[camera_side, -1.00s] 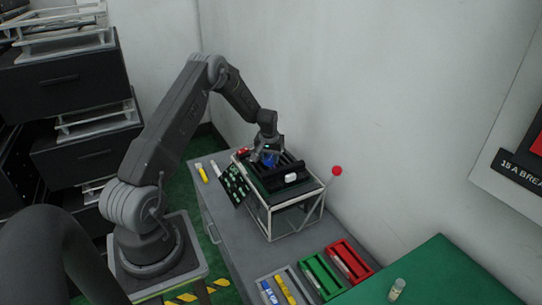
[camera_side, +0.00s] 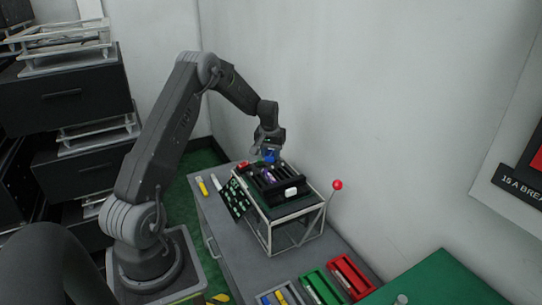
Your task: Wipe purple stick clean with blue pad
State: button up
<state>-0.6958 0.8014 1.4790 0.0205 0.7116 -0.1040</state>
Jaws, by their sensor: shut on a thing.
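My gripper (camera_side: 269,148) is shut on the blue pad (camera_side: 270,157) and holds it just above the back end of the black slotted holder (camera_side: 284,183). A small purple patch (camera_side: 267,175), seemingly the purple stick, shows inside the holder, below and in front of the pad. The stick is small and mostly hidden by the holder's walls. The pad appears apart from the stick, but the exact gap is hard to tell.
The holder sits on a white-framed stand (camera_side: 297,235) on the grey bench. Green (camera_side: 321,286) and red (camera_side: 352,277) trays lie in front.

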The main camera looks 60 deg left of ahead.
aim_at(271, 177)
jog(key=shift+f, duration=0.15)
dwell(0.4)
jog(key=shift+f, duration=3.7)
jog(key=shift+d+f, duration=0.2)
jog(key=shift+d, duration=0.4)
jog(key=shift+a, duration=0.5)
jog(key=shift+r, duration=4.05)
